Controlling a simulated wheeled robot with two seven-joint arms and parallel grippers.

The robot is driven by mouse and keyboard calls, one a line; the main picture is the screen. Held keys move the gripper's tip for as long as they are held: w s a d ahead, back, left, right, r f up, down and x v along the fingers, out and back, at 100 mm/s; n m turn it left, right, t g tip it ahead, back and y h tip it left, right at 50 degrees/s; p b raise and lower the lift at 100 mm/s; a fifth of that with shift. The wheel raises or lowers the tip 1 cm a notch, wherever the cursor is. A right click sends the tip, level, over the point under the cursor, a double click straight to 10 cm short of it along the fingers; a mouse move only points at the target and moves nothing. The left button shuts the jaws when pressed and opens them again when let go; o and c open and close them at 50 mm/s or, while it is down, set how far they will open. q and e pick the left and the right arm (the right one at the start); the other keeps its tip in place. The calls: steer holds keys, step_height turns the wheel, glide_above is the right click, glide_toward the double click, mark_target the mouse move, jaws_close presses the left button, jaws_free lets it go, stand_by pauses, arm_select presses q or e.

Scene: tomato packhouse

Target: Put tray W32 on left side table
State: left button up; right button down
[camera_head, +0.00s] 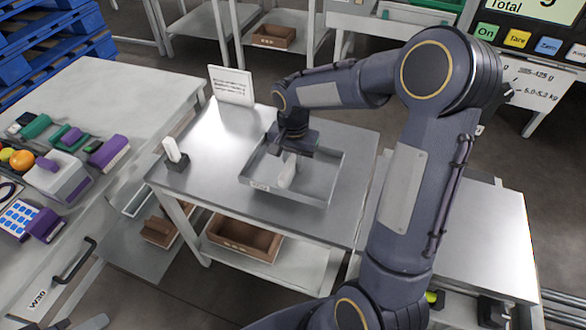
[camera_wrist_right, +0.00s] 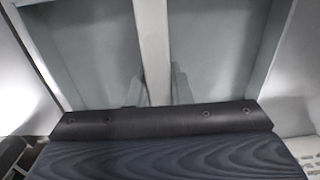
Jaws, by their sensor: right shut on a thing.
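A grey metal tray (camera_head: 325,190) with a pale upright grip bar (camera_head: 288,172) in its middle is over the steel middle table (camera_head: 215,140). Whether it rests there or is slightly raised, I cannot tell. The label on its front wall is too small to read. My right gripper (camera_head: 293,150) reaches down into the tray and is shut on the grip bar. In the right wrist view the bar (camera_wrist_right: 152,50) runs between the two fingers (camera_wrist_right: 155,88), and the tray floor (camera_wrist_right: 95,45) shows behind. A left side table (camera_head: 130,95) stands beside the middle table. My left gripper is not in view.
The left table carries a scale-like device (camera_head: 62,178) and coloured items along its left part; its far part is bare. A small stand with a white block (camera_head: 173,152) and a paper sign (camera_head: 231,86) stand on the middle table. Brown crates (camera_head: 243,238) lie on lower shelves.

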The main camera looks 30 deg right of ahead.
mark_target(293, 169)
step_height(293, 169, down, 3)
steer(key=shift+w+f, duration=0.15)
steer(key=shift+f+b, duration=0.1)
steer(key=shift+b, duration=0.2)
steer(key=shift+f, duration=0.15)
steer(key=c, duration=1.3)
jaws_free()
